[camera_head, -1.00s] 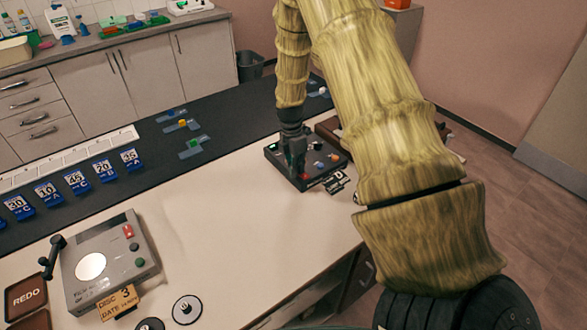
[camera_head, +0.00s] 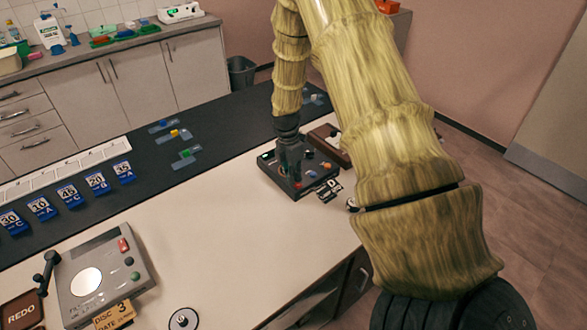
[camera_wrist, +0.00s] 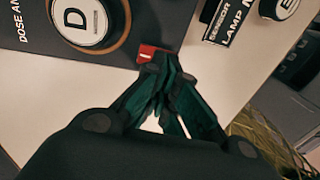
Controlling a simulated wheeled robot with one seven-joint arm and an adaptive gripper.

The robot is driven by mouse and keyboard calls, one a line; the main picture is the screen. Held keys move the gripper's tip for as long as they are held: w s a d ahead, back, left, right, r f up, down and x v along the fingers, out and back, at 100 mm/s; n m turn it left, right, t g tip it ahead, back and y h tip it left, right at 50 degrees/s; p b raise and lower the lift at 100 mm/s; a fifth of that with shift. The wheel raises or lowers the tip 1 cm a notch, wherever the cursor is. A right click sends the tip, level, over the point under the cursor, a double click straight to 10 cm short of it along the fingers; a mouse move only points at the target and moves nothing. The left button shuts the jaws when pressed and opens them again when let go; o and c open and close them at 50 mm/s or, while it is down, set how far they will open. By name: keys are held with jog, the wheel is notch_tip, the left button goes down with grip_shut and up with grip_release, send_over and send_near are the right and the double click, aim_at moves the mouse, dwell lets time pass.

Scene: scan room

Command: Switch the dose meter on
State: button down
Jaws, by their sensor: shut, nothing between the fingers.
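The dose meter is a black box (camera_head: 268,162) with coloured buttons, on the far right part of the white bench. In the wrist view its black top (camera_wrist: 25,50) carries lettering starting "DOSE AN" and a round white disc marked D (camera_wrist: 80,20). A red switch (camera_wrist: 147,51) with a pale mark sits at its near edge. My gripper (camera_wrist: 160,62) is shut and empty, pointing down at the box. Its fingertips overlap the lower edge of the red switch in the wrist view; I cannot tell whether they touch. My gripper (camera_head: 293,172) also shows over the box in the head view.
A grey device with a lever (camera_head: 105,270) stands at the lower left. Blue number tags (camera_head: 95,182) line the dark strip behind. The middle of the white bench (camera_head: 220,230) is clear.

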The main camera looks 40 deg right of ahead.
jog(key=r, duration=0.1)
jog(key=w+r+p, duration=0.1)
jog(key=r, duration=0.1)
jog(key=shift+a, duration=0.2)
jog(key=shift+w+a+b, duration=0.15)
jog(key=shift+w+b, duration=0.1)
jog(key=shift+b, duration=0.2)
notch_tip(320, 180, up, 9)
jog(key=w+b, duration=0.1)
jog(key=b, duration=0.2)
jog(key=shift+w+r, duration=0.15)
jog(key=shift+r, duration=0.05)
jog(key=shift+r, duration=0.1)
